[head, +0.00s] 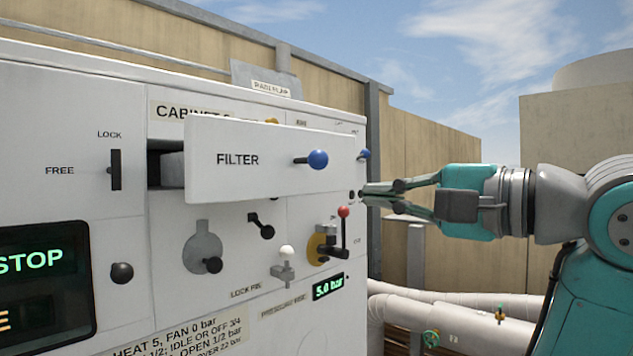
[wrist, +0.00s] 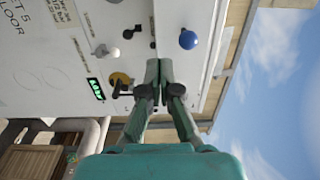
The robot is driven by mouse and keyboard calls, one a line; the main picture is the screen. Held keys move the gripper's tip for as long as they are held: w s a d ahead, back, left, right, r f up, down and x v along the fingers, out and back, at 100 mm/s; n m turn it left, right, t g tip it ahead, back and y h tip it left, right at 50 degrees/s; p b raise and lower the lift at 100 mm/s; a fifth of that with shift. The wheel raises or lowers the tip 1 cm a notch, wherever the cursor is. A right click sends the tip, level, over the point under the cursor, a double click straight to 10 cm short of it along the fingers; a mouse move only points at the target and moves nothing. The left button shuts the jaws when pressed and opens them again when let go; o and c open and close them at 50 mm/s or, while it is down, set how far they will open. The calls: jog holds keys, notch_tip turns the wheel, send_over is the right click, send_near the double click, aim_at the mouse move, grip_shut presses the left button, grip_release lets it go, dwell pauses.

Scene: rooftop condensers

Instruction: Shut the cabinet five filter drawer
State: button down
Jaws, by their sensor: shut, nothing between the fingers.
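The filter drawer (head: 236,185) stands pulled out of the white cabinet (head: 172,240), with a dark gap behind its left end. Its white front is marked FILTER and has a blue ball knob (head: 317,159) toward the right. The knob also shows in the wrist view (wrist: 189,39), up and right of the fingertips. My gripper (head: 364,192) is shut and empty. In the head view it points left, just right of and below the drawer front's right end. The fingertips (wrist: 154,68) overlap the cabinet face in the wrist view; I cannot tell whether they touch anything.
Below the drawer are a red-knobbed lever (head: 344,228), a white-knobbed pin (head: 286,262), dark handles and a 5.0 bar display (head: 328,287). A second blue knob (head: 364,154) shows behind the drawer's right end. White pipes (head: 450,312) run low at right. Open air surrounds my arm.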

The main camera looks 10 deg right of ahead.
jog(key=r, duration=0.1)
send_near(288, 183)
jog(key=x, duration=0.7)
dwell(0.5)
jog(key=x, duration=1.9)
jog(key=shift+w+a+f, duration=0.15)
jog(key=shift+w+a, duration=0.05)
jog(key=shift+a, duration=0.05)
